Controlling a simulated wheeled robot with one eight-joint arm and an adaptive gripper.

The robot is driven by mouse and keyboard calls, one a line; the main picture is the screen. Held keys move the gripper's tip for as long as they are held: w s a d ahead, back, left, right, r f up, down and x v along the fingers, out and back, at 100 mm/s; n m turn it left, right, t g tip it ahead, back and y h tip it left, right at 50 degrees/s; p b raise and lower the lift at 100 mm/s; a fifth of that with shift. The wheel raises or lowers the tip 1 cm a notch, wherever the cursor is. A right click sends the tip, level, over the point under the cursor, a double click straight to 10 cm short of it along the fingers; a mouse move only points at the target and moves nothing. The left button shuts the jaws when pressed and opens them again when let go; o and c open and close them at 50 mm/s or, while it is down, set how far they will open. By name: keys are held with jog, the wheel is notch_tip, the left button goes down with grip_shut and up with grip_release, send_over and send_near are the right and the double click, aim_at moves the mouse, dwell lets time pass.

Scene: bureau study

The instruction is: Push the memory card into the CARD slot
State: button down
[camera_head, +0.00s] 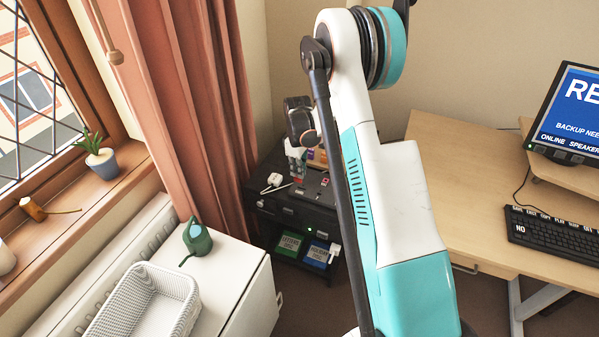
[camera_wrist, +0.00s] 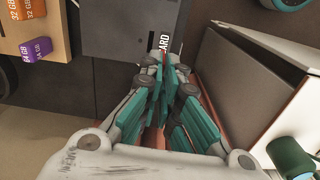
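The dark grey device with the CARD label (camera_wrist: 128,32) is in the upper middle of the wrist view. No card shows clearly between the fingers. In the head view my gripper (camera_head: 296,160) points down over the device on the dark cabinet (camera_head: 290,207), and the slot is too small to make out.
A wooden tray (camera_wrist: 62,30) beside the device holds orange and purple memory cards (camera_wrist: 35,48). A white radiator cabinet (camera_head: 240,290) with a wire basket (camera_head: 145,305) and green watering can (camera_head: 197,238) stands at left. A desk (camera_head: 450,165) with a monitor and keyboard is at right.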

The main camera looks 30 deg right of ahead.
aim_at(316, 188)
jog(key=shift+n, duration=0.3)
jog(key=shift+w+d+f+b, duration=0.1)
jog(key=shift+d+f+b, duration=0.2)
jog(key=shift+f, duration=0.35)
jog(key=shift+w+d+f+b, duration=0.15)
jog(key=shift+d+f, duration=0.1)
jog(key=shift+f, duration=0.35)
jog(key=shift+d+f+b, duration=0.25)
jog(key=shift+d+f, duration=0.05)
jog(key=shift+f, duration=0.35)
jog(key=shift+f+b, duration=1.3)
dwell(1.6)
jog(key=c, duration=1.7)
grip_release()
jog(key=shift+r, duration=0.1)
